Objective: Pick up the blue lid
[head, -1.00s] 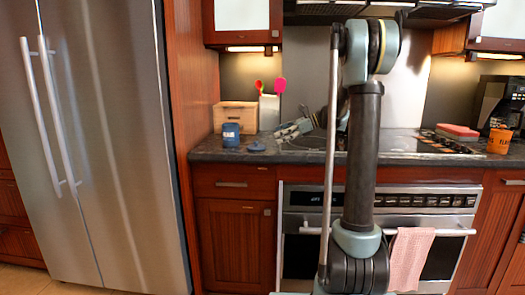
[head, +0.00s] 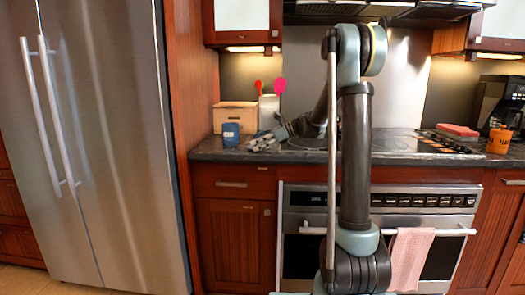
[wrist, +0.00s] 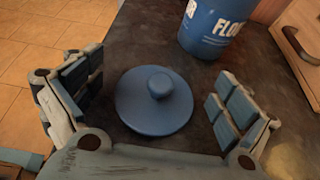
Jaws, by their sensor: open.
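The blue lid (wrist: 152,108), round with a knob on top, lies flat on the dark countertop (wrist: 205,75). In the wrist view it sits between the two open fingers of my gripper (wrist: 155,100), with a gap on either side. In the head view my gripper (head: 265,142) is low over the counter near its front edge, and the lid is hidden there. A blue canister (wrist: 213,28) with the word "FLOUR" stands upright just beyond the lid; it also shows in the head view (head: 231,134).
A wooden box (head: 234,116) stands behind the canister. A white holder with red and pink utensils (head: 268,110) is beside it. The stovetop (head: 400,147) lies to the right. The counter edge drops to the tiled floor (wrist: 45,28) at left.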

